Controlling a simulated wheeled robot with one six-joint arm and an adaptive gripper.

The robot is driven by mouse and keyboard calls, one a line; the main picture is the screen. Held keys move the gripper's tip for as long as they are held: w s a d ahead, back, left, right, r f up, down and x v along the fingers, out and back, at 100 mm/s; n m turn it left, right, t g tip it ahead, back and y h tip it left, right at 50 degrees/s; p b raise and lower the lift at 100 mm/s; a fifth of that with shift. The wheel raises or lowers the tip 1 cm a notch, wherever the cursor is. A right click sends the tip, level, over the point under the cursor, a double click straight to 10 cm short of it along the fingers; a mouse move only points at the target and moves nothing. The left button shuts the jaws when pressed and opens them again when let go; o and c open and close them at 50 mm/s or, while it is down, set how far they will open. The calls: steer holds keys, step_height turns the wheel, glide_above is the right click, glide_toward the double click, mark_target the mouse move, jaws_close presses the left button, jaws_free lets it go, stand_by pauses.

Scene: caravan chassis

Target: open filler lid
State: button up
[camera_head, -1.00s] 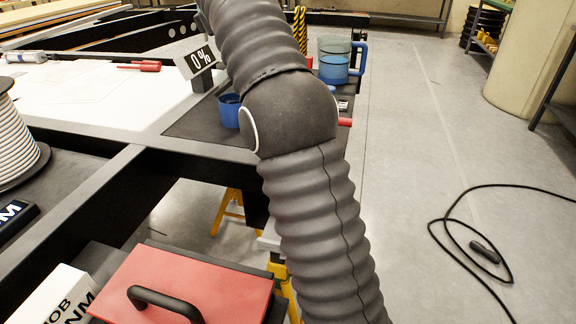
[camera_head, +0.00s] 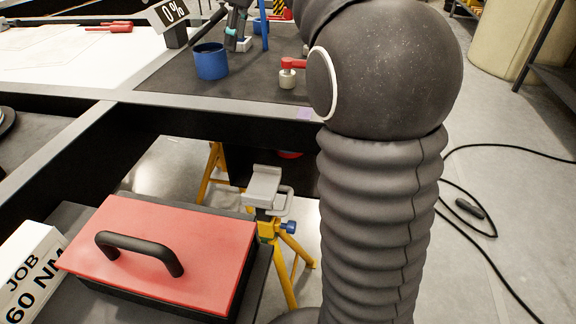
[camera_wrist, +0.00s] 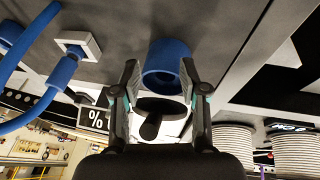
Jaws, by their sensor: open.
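A blue round cup-like filler (camera_head: 211,62) stands on the dark panel in the head view. In the wrist view the blue ring (camera_wrist: 168,60) lies between and beyond my fingertips. A dark round disc with a black stub (camera_wrist: 152,127), seemingly the lid, shows between my fingers, near the blue ring; whether they are joined I cannot tell. My gripper (camera_wrist: 159,70) is open, with nothing visibly held. In the head view my gripper (camera_head: 232,28) is beside and above the blue filler, partly cut off by the top edge.
A red-handled valve (camera_head: 289,74) stands right of the filler. A 0 % sign (camera_head: 170,12) stands at its back left. A white square fitting with a blue hose (camera_wrist: 78,44) is nearby. A red lid with a black handle (camera_head: 165,250) covers a box in front.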

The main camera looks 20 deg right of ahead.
steer(key=shift+s+f+t+y+b, duration=0.1)
steer(key=shift+f+t+y+b, duration=0.2)
steer(key=shift+f+b, duration=0.5)
steer(key=w+p+v, duration=0.1)
steer(key=p+v, duration=0.3)
steer(key=v, duration=1)
steer(key=s+a+f+m+t+h, duration=0.1)
steer(key=s+f+m, duration=0.9)
steer(key=s+f, duration=1.2)
steer(key=shift+s+a+f+h+p, duration=0.35)
steer(key=shift+a+h, duration=0.25)
steer(key=shift+a, duration=0.4)
